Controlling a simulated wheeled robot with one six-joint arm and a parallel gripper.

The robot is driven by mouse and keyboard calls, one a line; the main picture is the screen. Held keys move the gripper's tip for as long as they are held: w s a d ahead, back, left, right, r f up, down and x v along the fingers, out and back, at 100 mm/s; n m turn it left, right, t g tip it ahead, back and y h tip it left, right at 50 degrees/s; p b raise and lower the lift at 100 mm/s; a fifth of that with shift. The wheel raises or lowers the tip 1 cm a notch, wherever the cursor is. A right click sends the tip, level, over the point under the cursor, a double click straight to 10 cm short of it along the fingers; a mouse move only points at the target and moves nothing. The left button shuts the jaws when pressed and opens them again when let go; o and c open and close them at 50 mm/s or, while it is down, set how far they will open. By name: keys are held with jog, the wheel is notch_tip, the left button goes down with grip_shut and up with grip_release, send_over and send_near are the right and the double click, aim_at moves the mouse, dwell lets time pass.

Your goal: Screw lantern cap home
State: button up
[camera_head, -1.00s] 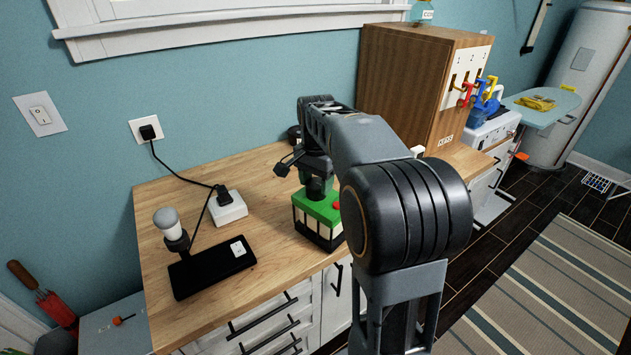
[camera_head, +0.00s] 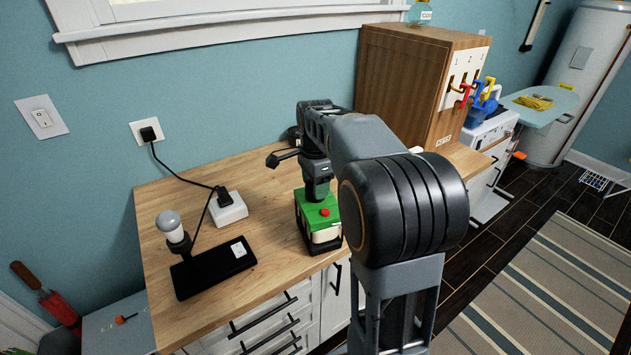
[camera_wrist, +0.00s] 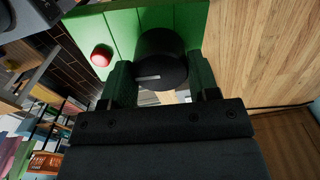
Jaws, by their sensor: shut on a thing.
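The lantern (camera_head: 326,234) stands upright near the front edge of the wooden counter, with a green top, a red button (camera_head: 324,212) and pale side panels in a dark frame. In the wrist view its green top (camera_wrist: 118,38) and red button (camera_wrist: 101,55) show beside a round black cap (camera_wrist: 161,58) with a pale mark on its side. My gripper (camera_wrist: 160,82) has one finger on each side of the cap and is shut on it. In the head view my gripper (camera_head: 317,194) points down onto the lantern top and hides the cap. The cap's threads are hidden.
A black base with a bulb (camera_head: 212,268) and a white adapter box (camera_head: 228,208) with a cord sit to the left on the counter (camera_head: 165,205). A wooden cabinet (camera_head: 400,85) stands behind to the right. Counter between bulb base and lantern is clear.

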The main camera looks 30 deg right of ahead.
jog(key=shift+f, duration=0.1)
jog(key=shift+s+f+m+p, duration=0.1)
jog(key=shift+m+p, duration=0.25)
jog(key=shift+m, duration=1.25)
jog(key=shift+m+p, duration=0.35)
jog(key=shift+m, duration=1.15)
jog(key=shift+m, duration=0.5)
jog(key=shift+c, duration=0.8)
jog(key=shift+f+m+p, duration=0.15)
jog(key=shift+m+p, duration=0.15)
jog(key=shift+m, duration=0.7)
